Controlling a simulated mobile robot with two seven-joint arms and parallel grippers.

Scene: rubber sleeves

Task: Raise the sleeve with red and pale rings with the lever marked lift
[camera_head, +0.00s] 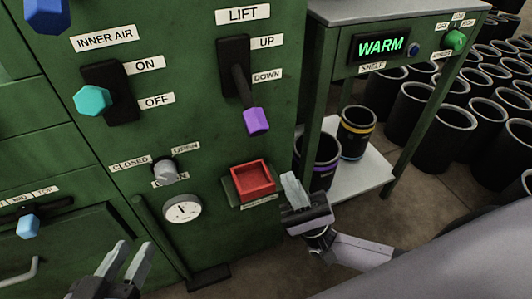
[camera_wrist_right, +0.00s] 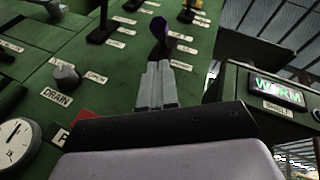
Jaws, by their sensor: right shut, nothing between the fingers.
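The lift lever (camera_head: 245,95) on the green machine has a purple knob (camera_head: 256,121) and points down, beside the DOWN label (camera_head: 267,76). The knob also shows in the right wrist view (camera_wrist_right: 159,28), beyond the fingertips. My right gripper (camera_head: 293,188) is shut and empty, below and right of the knob and apart from it, just right of the red square button (camera_head: 253,180). Its closed fingers (camera_wrist_right: 156,85) show in the wrist view. My left gripper (camera_head: 127,258) is open and empty at the lower left. I see no sleeve with red and pale rings.
An inner air lever with a teal knob (camera_head: 92,99), a grey drain knob (camera_head: 165,172) and a gauge (camera_head: 182,208) are on the panel. A shelf (camera_head: 362,185) under the WARM display (camera_head: 381,46) holds a yellow-and-blue-ringed sleeve (camera_head: 356,135) and a purple-ringed one (camera_head: 325,160). Many black sleeves stand right.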

